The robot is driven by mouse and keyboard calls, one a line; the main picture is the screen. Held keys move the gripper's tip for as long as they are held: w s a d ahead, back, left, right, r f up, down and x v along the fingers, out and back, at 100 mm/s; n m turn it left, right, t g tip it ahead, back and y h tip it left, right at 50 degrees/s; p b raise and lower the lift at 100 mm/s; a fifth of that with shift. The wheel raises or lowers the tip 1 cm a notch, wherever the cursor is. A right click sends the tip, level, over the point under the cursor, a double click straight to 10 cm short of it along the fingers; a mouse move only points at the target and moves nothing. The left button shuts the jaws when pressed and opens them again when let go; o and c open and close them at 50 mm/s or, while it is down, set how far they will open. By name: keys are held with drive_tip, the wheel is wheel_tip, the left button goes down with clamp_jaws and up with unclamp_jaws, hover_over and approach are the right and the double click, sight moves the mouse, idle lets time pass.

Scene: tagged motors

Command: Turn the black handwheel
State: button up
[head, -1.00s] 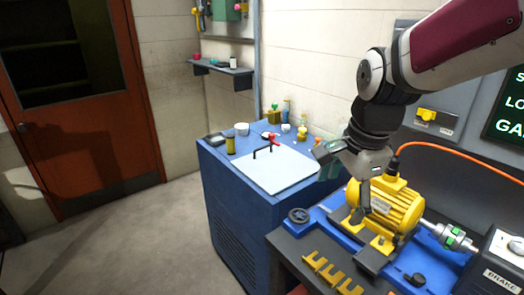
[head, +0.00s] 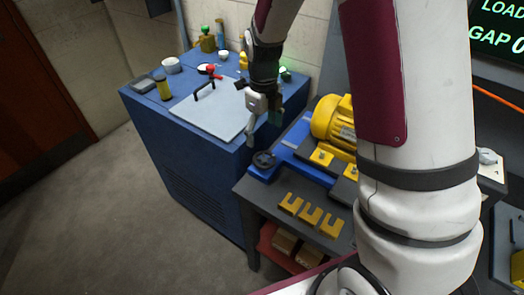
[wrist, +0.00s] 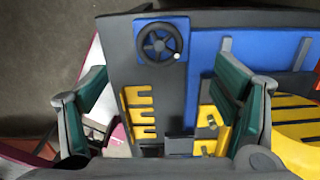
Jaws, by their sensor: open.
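The black handwheel (head: 264,160) sits at the left end of the blue motor bed (head: 294,148), near the back left of the dark bench. In the wrist view the handwheel (wrist: 159,43) shows whole from above, with spokes and a small pale knob on its lower right rim. My gripper (head: 263,128) is open and empty, above and close to the handwheel in the head view. In the wrist view its green-padded fingers (wrist: 160,100) are spread wide. The handwheel lies beyond them, towards the top of the picture, and nothing is between the pads.
The yellow motor (head: 333,118) stands right of the handwheel. Yellow slotted shims (head: 311,215) lie on the bench (head: 262,190) in front. A blue cabinet (head: 190,155) with a white board (head: 205,117) and small items stands to the left. My arm hides the bench's right part.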

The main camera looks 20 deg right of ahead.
sight(263, 158)
wheel_tip(263, 158, down, 10)
drive_tip(key=shift+r+p, duration=0.1)
drive_tip(key=shift+p, duration=0.4)
drive_tip(key=c, duration=1.1)
